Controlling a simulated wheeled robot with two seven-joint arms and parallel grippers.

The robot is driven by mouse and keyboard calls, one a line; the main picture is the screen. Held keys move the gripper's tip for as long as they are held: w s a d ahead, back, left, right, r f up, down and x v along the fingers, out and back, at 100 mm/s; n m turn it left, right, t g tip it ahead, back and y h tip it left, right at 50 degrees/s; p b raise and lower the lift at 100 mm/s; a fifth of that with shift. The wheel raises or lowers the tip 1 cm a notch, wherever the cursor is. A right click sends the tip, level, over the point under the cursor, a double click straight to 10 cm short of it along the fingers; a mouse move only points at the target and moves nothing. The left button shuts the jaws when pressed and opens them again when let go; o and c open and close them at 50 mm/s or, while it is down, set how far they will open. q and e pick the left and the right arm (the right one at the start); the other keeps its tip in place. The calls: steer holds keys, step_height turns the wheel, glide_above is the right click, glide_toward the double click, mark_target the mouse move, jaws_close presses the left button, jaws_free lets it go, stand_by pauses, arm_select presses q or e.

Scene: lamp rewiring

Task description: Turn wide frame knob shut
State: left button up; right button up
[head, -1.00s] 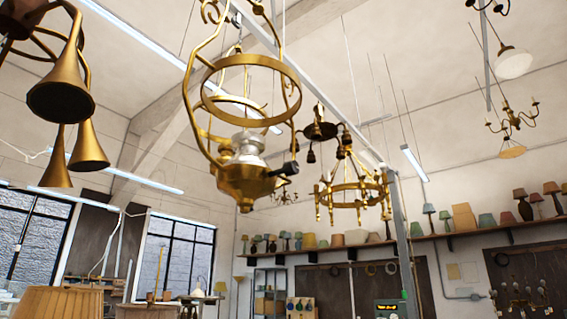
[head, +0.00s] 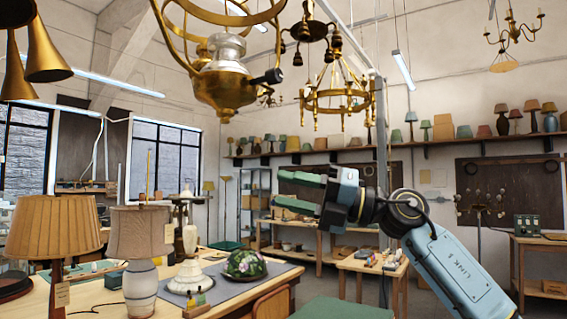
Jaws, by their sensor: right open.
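A brass hanging lamp frame (head: 225,88) with wide rings hangs at the upper centre left of the head view. A dark knob (head: 268,77) sticks out from the right side of its brass body; I cannot tell its turned position. My right gripper (head: 285,190) comes in from the right, below and slightly right of the knob. Its two green-tipped fingers point left, apart and with nothing between them. It does not touch the lamp. My left gripper is not in view.
A bench (head: 225,305) below holds a pleated-shade lamp (head: 55,230), a beige-shade lamp (head: 139,235) and a dark floral glass shade (head: 245,264) on a grey mat. A brass ring chandelier (head: 337,100) hangs right of the frame. Air between gripper and knob looks clear.

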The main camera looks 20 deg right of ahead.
steer(key=s+r+n+h, duration=0.2)
steer(key=s+r+n, duration=0.2)
steer(key=s+r, duration=0.6)
steer(key=n+t+h+p, duration=0.1)
steer(key=t+h+p, duration=0.1)
steer(key=t+h, duration=0.3)
glide_toward(279, 73)
steer(key=p+x, duration=0.3)
steer(key=x, duration=0.6)
steer(key=shift+w+p, duration=0.1)
steer(key=shift+p, duration=0.3)
jaws_close()
steer(key=shift+n, duration=0.3)
